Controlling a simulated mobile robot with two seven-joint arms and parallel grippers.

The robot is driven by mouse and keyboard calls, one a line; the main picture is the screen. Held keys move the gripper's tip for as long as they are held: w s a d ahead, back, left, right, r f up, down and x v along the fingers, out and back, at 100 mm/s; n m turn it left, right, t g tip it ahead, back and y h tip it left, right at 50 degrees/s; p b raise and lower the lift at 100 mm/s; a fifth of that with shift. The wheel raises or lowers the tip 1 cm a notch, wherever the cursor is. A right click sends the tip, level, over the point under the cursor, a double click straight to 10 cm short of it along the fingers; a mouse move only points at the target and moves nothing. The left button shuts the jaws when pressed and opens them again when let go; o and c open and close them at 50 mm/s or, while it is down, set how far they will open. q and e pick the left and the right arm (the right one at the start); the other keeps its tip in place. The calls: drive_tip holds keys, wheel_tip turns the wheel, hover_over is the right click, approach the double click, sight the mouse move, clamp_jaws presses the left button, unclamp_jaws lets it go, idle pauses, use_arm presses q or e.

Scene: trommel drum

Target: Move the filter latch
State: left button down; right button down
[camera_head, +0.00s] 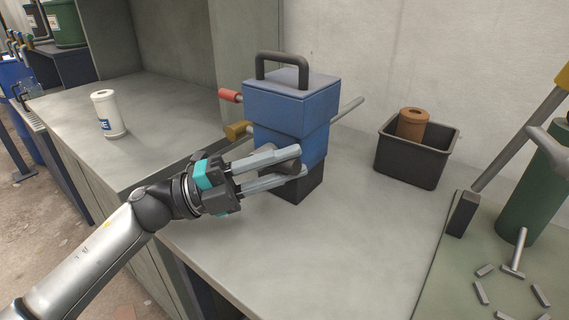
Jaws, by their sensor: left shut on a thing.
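The blue filter housing (290,110) stands upright on the grey counter, with a dark carry handle (282,60) on top and a black base (303,187). My left gripper (300,162) comes in from the lower left, at the lower front of the housing. Its two long grey fingers lie above and below a dark knob-like part (282,167), which looks like the latch, and are shut on it. The fingers hide much of this part. My right gripper is not in view.
A red-tipped lever (229,95) and a brass-coloured knob (238,130) stick out left of the housing. A black bin (408,172) holds a brown cylinder (412,122). A white canister (107,114) stands left. A green cylinder (528,190) and metal pieces are right. The front counter is clear.

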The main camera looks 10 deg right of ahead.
sight(273, 168)
use_arm(q)
drive_tip(key=shift+r+n, duration=0.15)
drive_tip(key=shift+n, duration=0.15)
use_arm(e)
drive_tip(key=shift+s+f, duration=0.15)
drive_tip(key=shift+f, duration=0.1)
use_arm(q)
drive_tip(key=c, duration=0.7)
unclamp_jaws()
drive_tip(key=shift+o, duration=0.2)
drive_tip(key=shift+a, duration=0.1)
drive_tip(key=shift+a, duration=0.25)
drive_tip(key=v, duration=0.3)
drive_tip(key=p+v, duration=0.1)
drive_tip(key=v, duration=0.3)
drive_tip(key=shift+f, duration=0.25)
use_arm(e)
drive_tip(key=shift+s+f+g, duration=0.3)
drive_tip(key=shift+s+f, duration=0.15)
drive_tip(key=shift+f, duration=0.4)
